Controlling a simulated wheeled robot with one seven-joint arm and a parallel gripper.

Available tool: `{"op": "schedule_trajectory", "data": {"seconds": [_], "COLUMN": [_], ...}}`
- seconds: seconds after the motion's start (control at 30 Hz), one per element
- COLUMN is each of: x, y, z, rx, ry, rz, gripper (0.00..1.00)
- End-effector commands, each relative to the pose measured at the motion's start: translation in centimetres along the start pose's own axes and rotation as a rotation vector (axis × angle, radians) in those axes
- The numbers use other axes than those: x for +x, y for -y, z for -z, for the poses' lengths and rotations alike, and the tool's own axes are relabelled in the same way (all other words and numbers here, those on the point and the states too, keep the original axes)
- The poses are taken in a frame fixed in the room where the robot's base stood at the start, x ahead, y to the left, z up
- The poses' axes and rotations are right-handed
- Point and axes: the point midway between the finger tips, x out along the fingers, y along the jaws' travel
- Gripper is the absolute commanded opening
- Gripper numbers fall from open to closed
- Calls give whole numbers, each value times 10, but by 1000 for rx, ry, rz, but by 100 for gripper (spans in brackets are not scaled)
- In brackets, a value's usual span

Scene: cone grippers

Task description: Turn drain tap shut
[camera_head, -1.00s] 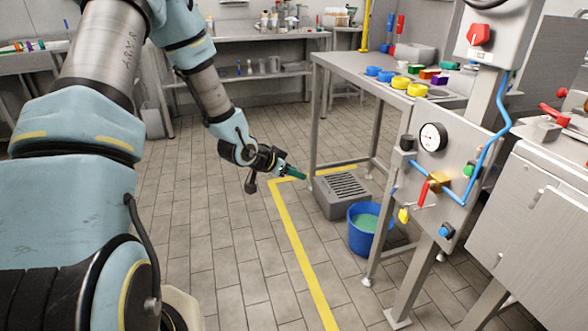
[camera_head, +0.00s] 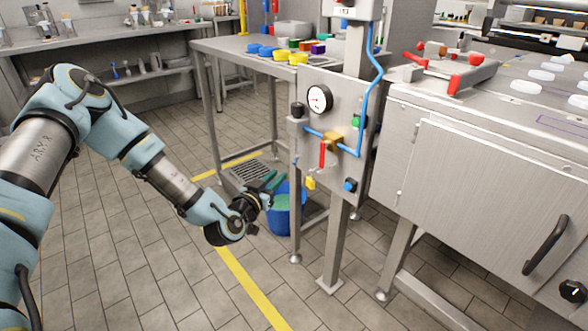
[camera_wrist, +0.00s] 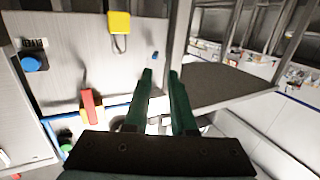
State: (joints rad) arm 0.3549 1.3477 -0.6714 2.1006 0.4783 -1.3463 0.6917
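The drain tap is a red lever (camera_head: 322,155) on a brass valve body (camera_head: 333,140), set in a blue pipe on a grey panel. The lever hangs down. It also shows in the wrist view as a red lever (camera_wrist: 90,105), left of the fingers. My gripper (camera_head: 273,180) has green fingers and is in front of the blue bucket in the head view, lower left of the lever and apart from it. In the wrist view my gripper (camera_wrist: 160,74) is open, with nothing between the fingers.
A gauge (camera_head: 319,99), green button (camera_head: 357,122), blue knob (camera_head: 349,185) and yellow tag (camera_head: 310,183) are around the tap. A blue bucket (camera_head: 284,218) and floor grate (camera_head: 244,174) lie behind my gripper. A steel cabinet (camera_head: 470,190) stands right. Floor in front is clear.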

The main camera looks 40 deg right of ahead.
Motion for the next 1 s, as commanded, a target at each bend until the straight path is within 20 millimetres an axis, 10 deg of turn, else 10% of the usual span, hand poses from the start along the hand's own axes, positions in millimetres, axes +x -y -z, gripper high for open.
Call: {"op": "schedule_trajectory", "data": {"seconds": [0.37,1.0], "x": [13,106], "y": [-17,-8], "z": [-7,-2], "rx": [-13,-14], "ry": [-70,-68], "rz": [93,91], "gripper": [24,24]}}
